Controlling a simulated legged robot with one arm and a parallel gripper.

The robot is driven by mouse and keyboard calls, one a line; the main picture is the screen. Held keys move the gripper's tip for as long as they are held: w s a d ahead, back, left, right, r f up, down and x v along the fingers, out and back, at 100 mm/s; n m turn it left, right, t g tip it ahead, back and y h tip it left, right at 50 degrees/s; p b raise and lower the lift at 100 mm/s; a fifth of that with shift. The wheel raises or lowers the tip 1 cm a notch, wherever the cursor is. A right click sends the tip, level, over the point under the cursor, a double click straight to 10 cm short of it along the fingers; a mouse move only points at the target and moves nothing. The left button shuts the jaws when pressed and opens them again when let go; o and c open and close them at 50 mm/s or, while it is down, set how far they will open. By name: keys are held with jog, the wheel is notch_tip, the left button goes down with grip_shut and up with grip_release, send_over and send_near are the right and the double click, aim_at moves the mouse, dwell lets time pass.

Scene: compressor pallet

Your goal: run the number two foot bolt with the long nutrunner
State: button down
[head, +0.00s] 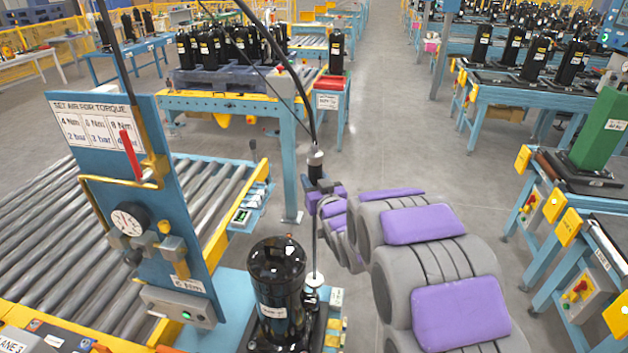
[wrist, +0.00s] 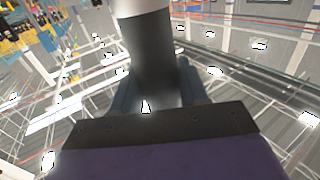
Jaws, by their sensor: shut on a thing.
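The long nutrunner (head: 315,160) hangs upright in the head view, with a black hose running up from its top. My gripper (head: 325,190) is shut on its body. In the wrist view the dark nutrunner body (wrist: 155,50) stands between the fingers (wrist: 157,92). The thin shaft runs down to a pale disc (head: 314,281) beside the black compressor (head: 278,295), on its right. The disc is close to the compressor's foot; I cannot tell whether the tip touches a bolt. The number two foot bolt cannot be made out.
A blue air panel (head: 150,200) with a torque sign, red lever and gauge (head: 130,219) stands left of the compressor. A roller conveyor (head: 60,220) lies behind it. Benches with controls (head: 580,287) stand on the right. The grey floor (head: 430,150) beyond my arm is clear.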

jog(key=shift+f+b, duration=0.35)
jog(key=shift+f, duration=1.1)
dwell(2.0)
